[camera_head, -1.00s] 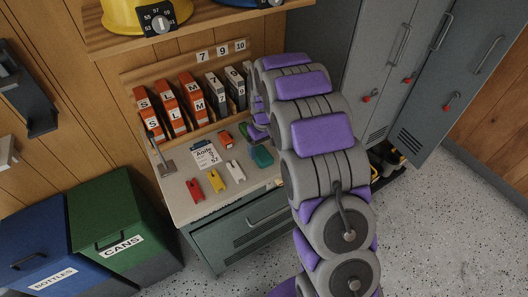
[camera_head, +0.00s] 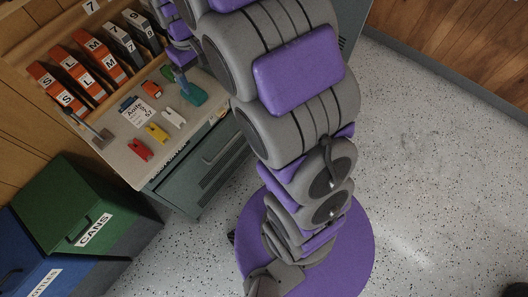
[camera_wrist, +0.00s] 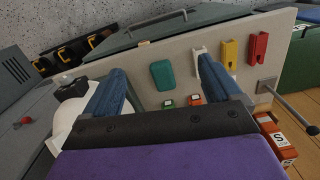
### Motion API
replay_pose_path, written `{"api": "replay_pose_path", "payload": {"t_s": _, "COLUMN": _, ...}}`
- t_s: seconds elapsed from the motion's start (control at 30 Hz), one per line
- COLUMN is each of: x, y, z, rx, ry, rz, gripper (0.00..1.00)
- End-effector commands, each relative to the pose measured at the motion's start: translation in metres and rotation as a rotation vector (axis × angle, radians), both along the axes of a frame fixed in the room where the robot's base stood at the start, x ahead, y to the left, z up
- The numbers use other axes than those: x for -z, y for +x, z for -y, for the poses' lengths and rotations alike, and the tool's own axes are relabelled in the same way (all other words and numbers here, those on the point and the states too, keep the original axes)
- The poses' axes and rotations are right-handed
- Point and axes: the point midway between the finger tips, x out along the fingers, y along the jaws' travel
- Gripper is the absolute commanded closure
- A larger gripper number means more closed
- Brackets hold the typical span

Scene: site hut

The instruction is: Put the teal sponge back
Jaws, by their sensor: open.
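The teal sponge (camera_head: 197,95) lies on the pale bench top (camera_head: 128,163), near its right edge in the head view. In the wrist view the sponge (camera_wrist: 162,75) lies between the lines of my two blue fingers, touching neither in the picture. My gripper (camera_wrist: 161,68) is open and empty, pointing at the bench top. In the head view, my gripper (camera_head: 182,78) is beside the sponge and overlaps its upper left part; its fingers are partly hidden. I cannot tell the height of the fingers above the bench.
White (camera_head: 174,118), yellow (camera_head: 156,132) and red (camera_head: 140,150) pieces lie on the bench beside a paper note (camera_head: 132,110). Lettered and numbered binders (camera_head: 75,75) stand behind. A white rounded object (camera_wrist: 68,118) is by my left finger. A green CANS bin (camera_head: 75,205) stands left.

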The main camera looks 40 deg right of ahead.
Motion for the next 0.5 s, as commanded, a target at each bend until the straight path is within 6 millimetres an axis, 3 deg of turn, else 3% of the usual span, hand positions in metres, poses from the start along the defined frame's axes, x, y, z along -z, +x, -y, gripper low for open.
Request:
{"api": "replay_pose_path", "payload": {"t_s": 0.2, "x": -0.031, "y": -0.083, "z": 0.000, "rx": 0.062, "ry": -0.001, "rz": -0.025, "gripper": 0.09}}
{"api": "replay_pose_path", "payload": {"t_s": 0.5, "x": -0.046, "y": -0.200, "z": -0.002, "rx": 0.142, "ry": -0.006, "rz": -0.071, "gripper": 0.09}}
